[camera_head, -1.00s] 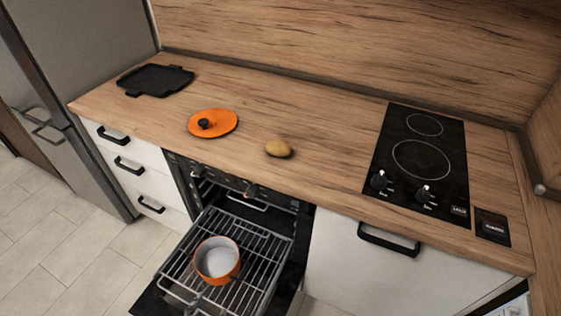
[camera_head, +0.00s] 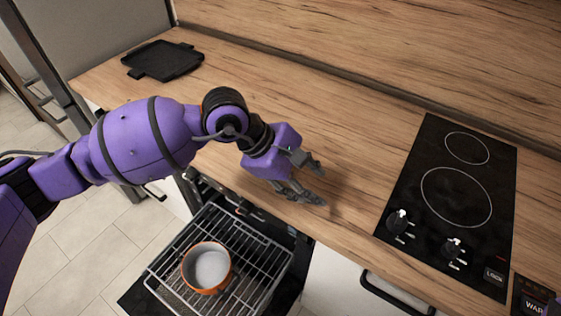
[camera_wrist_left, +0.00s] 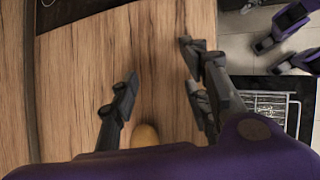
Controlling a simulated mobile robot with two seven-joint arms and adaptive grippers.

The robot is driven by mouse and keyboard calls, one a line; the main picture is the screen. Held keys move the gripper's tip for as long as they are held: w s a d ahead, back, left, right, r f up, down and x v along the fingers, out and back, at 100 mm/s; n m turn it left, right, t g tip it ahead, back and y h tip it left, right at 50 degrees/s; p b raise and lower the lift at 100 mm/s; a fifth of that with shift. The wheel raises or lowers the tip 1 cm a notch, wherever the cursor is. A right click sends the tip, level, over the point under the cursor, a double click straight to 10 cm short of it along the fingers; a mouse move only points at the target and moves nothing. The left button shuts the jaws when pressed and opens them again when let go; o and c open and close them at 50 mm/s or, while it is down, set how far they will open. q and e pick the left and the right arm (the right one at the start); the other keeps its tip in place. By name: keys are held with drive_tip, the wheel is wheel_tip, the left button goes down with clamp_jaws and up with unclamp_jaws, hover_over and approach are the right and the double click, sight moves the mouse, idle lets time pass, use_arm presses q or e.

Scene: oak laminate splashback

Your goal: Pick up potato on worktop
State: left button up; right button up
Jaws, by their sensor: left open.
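The potato (camera_wrist_left: 145,137) shows in the left wrist view as a tan, rounded shape on the wooden worktop. It lies low in the picture between my left gripper's fingers, partly cut off by the purple wrist; I cannot tell whether they touch it. In the head view my arm and gripper hide it. My left gripper (camera_head: 320,187) is open, low over the worktop (camera_head: 345,115) near its front edge. Its parted fingers also show in the left wrist view (camera_wrist_left: 158,64).
A black hob (camera_head: 450,190) lies to the right of the gripper. A black tray (camera_head: 162,60) lies at the back left. The oven stands open below, with an orange pot (camera_head: 207,268) on its rack (camera_head: 255,256). The worktop between tray and hob is mostly clear.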

use_arm(q)
drive_tip(key=w+a+t+y, duration=0.1)
drive_tip(key=w+a, duration=0.1)
drive_tip(key=w, duration=0.1)
drive_tip(key=w+a+m+t+y+b, duration=0.1)
drive_tip(key=w+a+y, duration=0.1)
drive_tip(key=w+a, duration=0.1)
drive_tip(key=w+a+t+y, duration=0.1)
drive_tip(key=w+a, duration=0.2)
drive_tip(key=shift+w+a+f+m+y, duration=0.25)
drive_tip(key=shift+w+m+y, duration=0.05)
drive_tip(key=shift+m+y, duration=0.1)
drive_tip(key=shift+w+d+f+b, duration=0.15)
drive_tip(key=shift+d+f+b, duration=0.1)
drive_tip(key=shift+f+b, duration=0.25)
drive_tip(key=b+x, duration=0.1)
drive_tip(key=x, duration=0.3)
drive_tip(key=shift+b, duration=0.3)
drive_tip(key=shift+r, duration=0.15)
drive_tip(key=c, duration=0.8)
drive_tip(key=shift+c, duration=0.5)
